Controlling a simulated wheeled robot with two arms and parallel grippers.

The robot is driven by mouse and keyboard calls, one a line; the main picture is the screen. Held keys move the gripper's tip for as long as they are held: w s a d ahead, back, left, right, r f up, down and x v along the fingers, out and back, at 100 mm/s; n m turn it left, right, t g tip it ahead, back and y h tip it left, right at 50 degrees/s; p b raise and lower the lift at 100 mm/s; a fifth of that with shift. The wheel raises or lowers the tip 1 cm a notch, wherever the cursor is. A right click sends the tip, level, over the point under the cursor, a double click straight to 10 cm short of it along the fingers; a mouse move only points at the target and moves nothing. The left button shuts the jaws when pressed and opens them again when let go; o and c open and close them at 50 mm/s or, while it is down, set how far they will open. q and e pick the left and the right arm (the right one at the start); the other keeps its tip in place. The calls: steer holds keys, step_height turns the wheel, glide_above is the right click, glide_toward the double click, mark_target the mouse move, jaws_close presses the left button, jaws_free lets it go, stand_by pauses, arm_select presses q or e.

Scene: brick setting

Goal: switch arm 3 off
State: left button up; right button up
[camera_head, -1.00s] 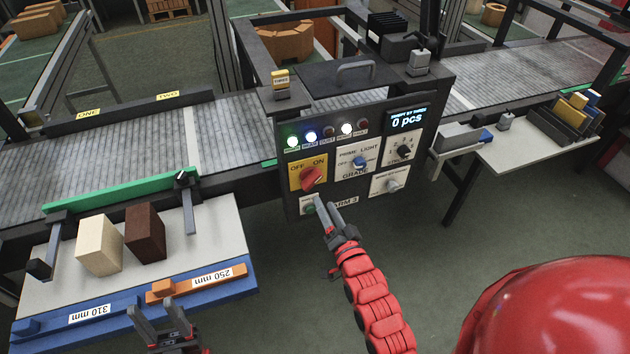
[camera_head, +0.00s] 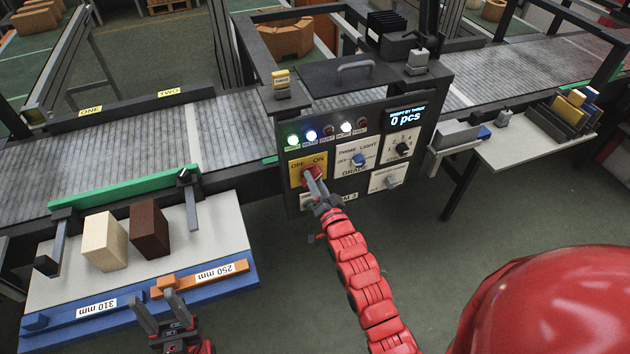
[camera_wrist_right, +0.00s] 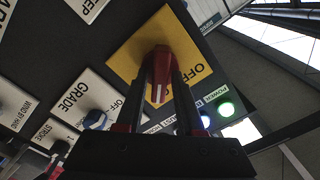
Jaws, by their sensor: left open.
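The control panel (camera_head: 350,190) stands in front of the conveyor; its "ARM 3" plate is partly hidden by my right gripper. The red rotary switch (camera_head: 312,174) sits on a yellow OFF/ON plate (camera_head: 296,168), OFF left and ON right. My right gripper (camera_head: 313,177) is at this switch. In the right wrist view its fingers (camera_wrist_right: 164,95) lie on either side of the red knob (camera_wrist_right: 158,72); whether they press on it is unclear. The green, blue and one white lamp are lit. My left gripper (camera_head: 160,308) is open and empty by the blue tray edge.
A display (camera_head: 406,117) reads 0 pcs. Two blocks, cream (camera_head: 104,241) and brown (camera_head: 149,229), stand on the left table. Floor right of my arm is clear.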

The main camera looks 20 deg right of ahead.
jaws_close()
steer(key=n+b, duration=0.6)
steer(key=n, duration=0.3)
steer(key=n+b, duration=0.5)
steer(key=n, duration=0.3)
steer(key=shift+a+n+b, duration=0.2)
steer(key=shift+n+b, duration=0.2)
stand_by(0.5)
steer(key=shift+o, duration=1.7)
jaws_free()
